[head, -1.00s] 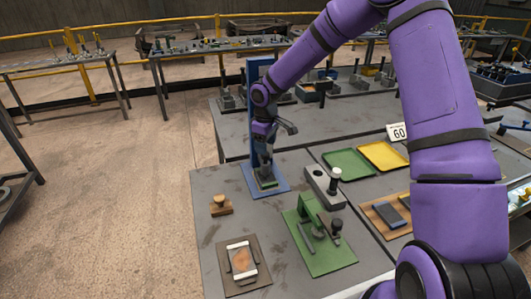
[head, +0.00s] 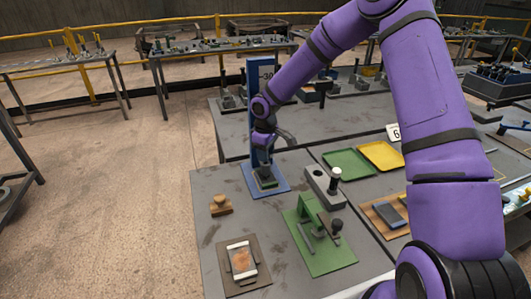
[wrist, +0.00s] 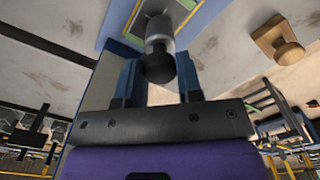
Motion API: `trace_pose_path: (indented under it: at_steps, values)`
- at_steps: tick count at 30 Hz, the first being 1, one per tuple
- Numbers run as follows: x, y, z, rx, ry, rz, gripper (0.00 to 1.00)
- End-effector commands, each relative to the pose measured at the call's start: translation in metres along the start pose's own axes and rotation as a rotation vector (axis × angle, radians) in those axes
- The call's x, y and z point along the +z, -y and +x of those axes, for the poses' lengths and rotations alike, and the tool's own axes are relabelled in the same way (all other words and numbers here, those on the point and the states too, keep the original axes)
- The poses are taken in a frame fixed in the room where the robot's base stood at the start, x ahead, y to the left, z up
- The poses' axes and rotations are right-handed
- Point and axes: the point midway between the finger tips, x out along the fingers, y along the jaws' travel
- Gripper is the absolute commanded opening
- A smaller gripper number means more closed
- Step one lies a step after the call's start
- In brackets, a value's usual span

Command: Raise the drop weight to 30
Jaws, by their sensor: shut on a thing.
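The drop-weight stand is a blue upright (head: 252,105) on a blue base plate (head: 281,189), with a 30 mark near its top. In the wrist view the drop weight (wrist: 157,38) is a grey cylinder with a black rounded end, over a green pad on the base. My gripper (head: 265,161) is low in front of the upright. In the wrist view its fingers (wrist: 158,75) stand on both sides of the weight, shut on it. My gripper mostly hides the weight in the head view, so its height on the scale cannot be told.
A wooden knob block (head: 220,204) stands to the left. Green (head: 349,163) and yellow (head: 382,154) trays are to the right. Bare bench lies left of the stand.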

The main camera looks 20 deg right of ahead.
Motion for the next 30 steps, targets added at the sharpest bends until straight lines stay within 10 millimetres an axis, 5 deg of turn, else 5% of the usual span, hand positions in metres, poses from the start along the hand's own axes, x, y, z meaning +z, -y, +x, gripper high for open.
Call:
trace_pose_path:
  at_steps: [5, 11, 30]
  values:
    - [0.000, -0.001, -0.007, 0.001, -0.001, 0.000, 0.00]
    - [-0.001, -0.001, -0.042, 0.005, -0.004, 0.002, 0.00]
    - [0.000, 0.000, -0.241, 0.003, -0.003, 0.001, 0.00]
